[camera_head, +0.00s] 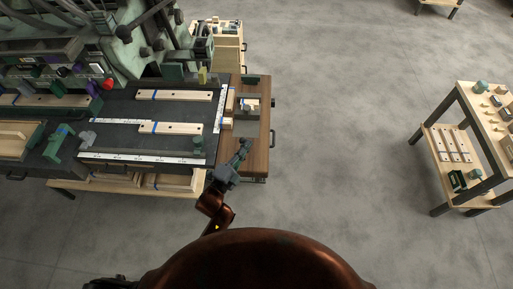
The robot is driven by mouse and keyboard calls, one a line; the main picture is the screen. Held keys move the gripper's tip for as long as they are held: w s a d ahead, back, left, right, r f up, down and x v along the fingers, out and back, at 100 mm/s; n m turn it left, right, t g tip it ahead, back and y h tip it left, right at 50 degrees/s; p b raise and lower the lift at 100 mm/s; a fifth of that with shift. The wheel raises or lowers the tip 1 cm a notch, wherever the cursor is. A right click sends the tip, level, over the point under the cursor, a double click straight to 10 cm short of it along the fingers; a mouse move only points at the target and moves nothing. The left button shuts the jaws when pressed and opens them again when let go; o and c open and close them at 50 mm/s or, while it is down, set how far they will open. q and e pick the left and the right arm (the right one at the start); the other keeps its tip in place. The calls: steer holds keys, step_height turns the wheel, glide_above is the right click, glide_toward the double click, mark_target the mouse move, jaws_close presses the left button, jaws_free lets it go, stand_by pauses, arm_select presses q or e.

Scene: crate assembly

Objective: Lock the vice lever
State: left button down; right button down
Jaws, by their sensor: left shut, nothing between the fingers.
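A small vice-like fixture (247,107) with pale wooden pieces sits on the brown wooden bench top (257,125), right of the dark work table. I cannot make out its lever clearly at this size. My left gripper (245,146) is shut and empty. It is over the near part of the brown bench top, a little below the fixture in the picture and apart from it. My right gripper does not show.
The dark work table (120,115) holds wooden rails (172,128), white rulers and a green clamp (59,142). A large green machine (130,45) stands behind. A wooden shelf table (485,115) is at the right. The grey floor between is clear.

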arm_select(q)
steer(key=a+n+t+b, duration=0.1)
steer(key=a+n, duration=0.1)
steer(key=n, duration=0.1)
steer(key=a+n+t+y+b, duration=0.1)
steer(key=a+n, duration=0.1)
steer(key=n, duration=0.1)
steer(key=a+f+n+t+b, duration=0.1)
steer(key=a+n, duration=0.1)
steer(key=shift+a+f+n+t+y, duration=0.1)
steer(key=shift+a+n+t+y, duration=0.1)
steer(key=shift+n+t+y, duration=0.15)
steer(key=shift+a+f, duration=0.1)
steer(key=shift+a, duration=0.05)
step_height(320, 180, up, 4)
steer(key=s+d+p, duration=0.1)
steer(key=d+p, duration=0.2)
steer(key=v, duration=1)
steer(key=shift+w+f, duration=0.2)
steer(key=shift+f, duration=0.05)
